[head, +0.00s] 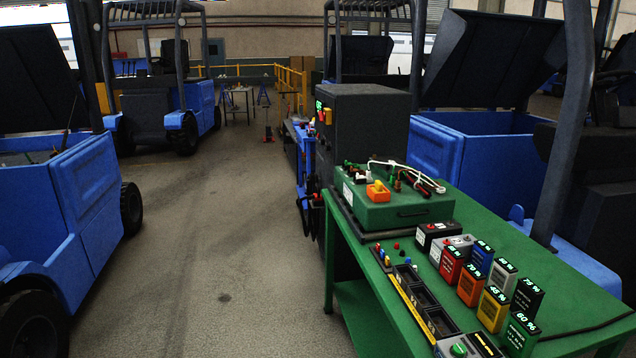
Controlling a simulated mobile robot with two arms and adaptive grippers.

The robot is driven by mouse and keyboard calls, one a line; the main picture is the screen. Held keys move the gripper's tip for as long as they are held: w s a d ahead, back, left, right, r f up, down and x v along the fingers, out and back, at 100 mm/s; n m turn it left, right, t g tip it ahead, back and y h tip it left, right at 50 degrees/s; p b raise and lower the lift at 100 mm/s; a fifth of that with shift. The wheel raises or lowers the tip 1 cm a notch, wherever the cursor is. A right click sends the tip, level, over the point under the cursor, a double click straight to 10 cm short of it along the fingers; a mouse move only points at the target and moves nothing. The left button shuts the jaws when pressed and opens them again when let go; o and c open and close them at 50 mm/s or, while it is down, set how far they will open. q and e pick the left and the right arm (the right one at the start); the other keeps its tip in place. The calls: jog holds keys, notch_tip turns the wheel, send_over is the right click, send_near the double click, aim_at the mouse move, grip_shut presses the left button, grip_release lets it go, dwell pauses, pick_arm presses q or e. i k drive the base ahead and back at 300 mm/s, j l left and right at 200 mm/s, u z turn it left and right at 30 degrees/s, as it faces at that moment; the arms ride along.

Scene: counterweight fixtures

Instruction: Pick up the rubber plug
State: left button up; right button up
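I cannot tell for certain which thing is the rubber plug. Small coloured pegs (382,256) stand at the far end of a yellow-edged fixture on the green table (470,215). A small red piece (397,246) lies just beyond the fixture, too small to identify. An orange block with a yellow top (378,190) sits on the green case (395,208) at the table's far end. Neither of my grippers is in the head view.
Battery-like blocks with percentage labels, such as a yellow one (492,309), stand in rows on the table. The fixture has dark open slots (424,298). Blue forklifts (75,195) stand left and right. The grey floor (220,240) left of the table is clear.

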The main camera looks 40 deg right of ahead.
aim_at(379, 186)
jog(key=i+z, duration=0.5)
jog(key=i+j+z, duration=0.15)
jog(key=i+z, duration=0.3)
jog(key=i+j+z, duration=0.5)
jog(key=i+l, duration=0.1)
jog(key=i, duration=0.05)
